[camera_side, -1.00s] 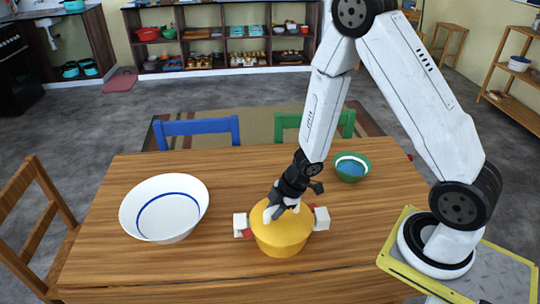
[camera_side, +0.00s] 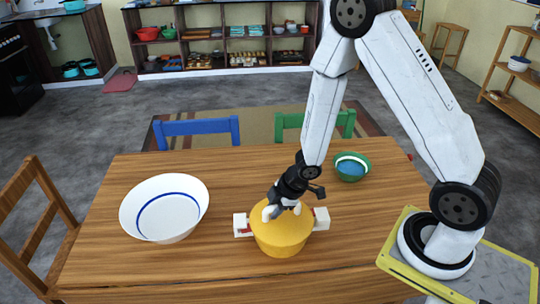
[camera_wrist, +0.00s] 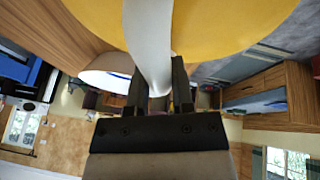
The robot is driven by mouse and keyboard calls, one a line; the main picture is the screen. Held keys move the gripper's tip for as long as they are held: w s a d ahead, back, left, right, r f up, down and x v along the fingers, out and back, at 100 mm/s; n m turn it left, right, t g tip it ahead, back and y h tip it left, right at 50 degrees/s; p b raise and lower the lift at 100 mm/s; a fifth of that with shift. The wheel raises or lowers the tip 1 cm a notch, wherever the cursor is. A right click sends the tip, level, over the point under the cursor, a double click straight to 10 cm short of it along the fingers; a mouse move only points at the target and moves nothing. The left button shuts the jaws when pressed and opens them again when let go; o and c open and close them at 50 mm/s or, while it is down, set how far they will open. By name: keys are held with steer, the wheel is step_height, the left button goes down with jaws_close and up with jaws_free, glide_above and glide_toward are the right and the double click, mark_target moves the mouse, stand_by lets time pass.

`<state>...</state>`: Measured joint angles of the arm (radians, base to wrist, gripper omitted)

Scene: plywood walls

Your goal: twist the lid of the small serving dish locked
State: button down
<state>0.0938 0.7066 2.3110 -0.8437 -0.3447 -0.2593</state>
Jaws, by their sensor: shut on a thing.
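The small serving dish (camera_side: 282,245) is yellow and stands on the wooden table, with white and red blocks against its left and right sides. Its yellow lid (camera_side: 299,222) has a pale curved handle (camera_side: 270,213) on top. My gripper (camera_side: 281,204) comes down from above and is shut on this handle. In the wrist view the pale handle (camera_wrist: 148,45) runs between the two dark fingers (camera_wrist: 158,100), with the yellow lid (camera_wrist: 220,25) beyond. The seam between lid and dish is too small to make out.
A white bowl with a blue ring (camera_side: 165,209) stands to the left on the table (camera_side: 110,255). A green bowl (camera_side: 351,167) stands at the back right, near my arm. A blue chair (camera_side: 197,128) and a green chair (camera_side: 346,122) stand behind the table.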

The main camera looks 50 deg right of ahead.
mark_target(286, 220)
steer(key=shift+m, duration=0.3)
steer(key=shift+w+d+m+h, duration=0.15)
steer(key=shift+m+h, duration=0.25)
steer(key=shift+m, duration=0.3)
steer(key=shift+c, duration=2)
jaws_free()
steer(key=shift+r, duration=0.15)
steer(key=v, duration=0.7)
steer(key=shift+s, duration=0.3)
steer(key=shift+r, duration=0.15)
